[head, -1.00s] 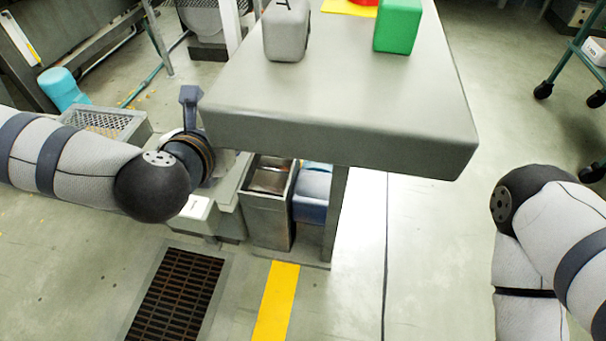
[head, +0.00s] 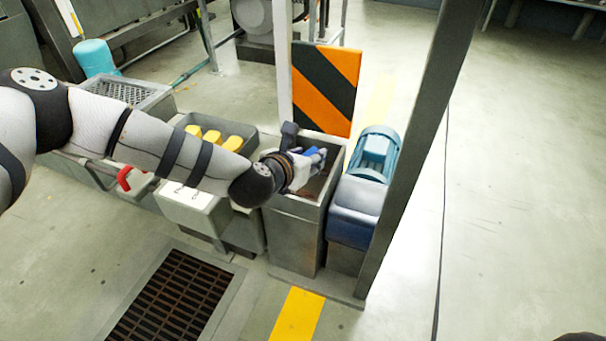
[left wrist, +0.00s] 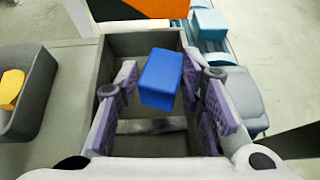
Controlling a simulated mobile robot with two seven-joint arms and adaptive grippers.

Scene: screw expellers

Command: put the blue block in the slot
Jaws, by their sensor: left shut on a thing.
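The blue block (left wrist: 161,78) sits between the two purple-padded fingers of my left gripper (left wrist: 158,88) in the left wrist view. The gripper is shut on it. In the head view my left gripper (head: 304,168) is at the mouth of an open-topped grey metal bin (head: 293,240), and a bit of the blue block (head: 312,152) shows at its fingers. The wrist view looks down into this bin, with the block over the opening. I cannot tell how deep the block is. No separately marked slot shows. My right gripper is not in view.
A blue-teal motor (head: 373,160) stands right of the bin, beside a dark upright post (head: 425,130). An orange-and-black striped panel (head: 325,85) stands behind it. A grey tray (head: 190,120) with yellow pieces lies left. A floor grate (head: 170,295) is in front.

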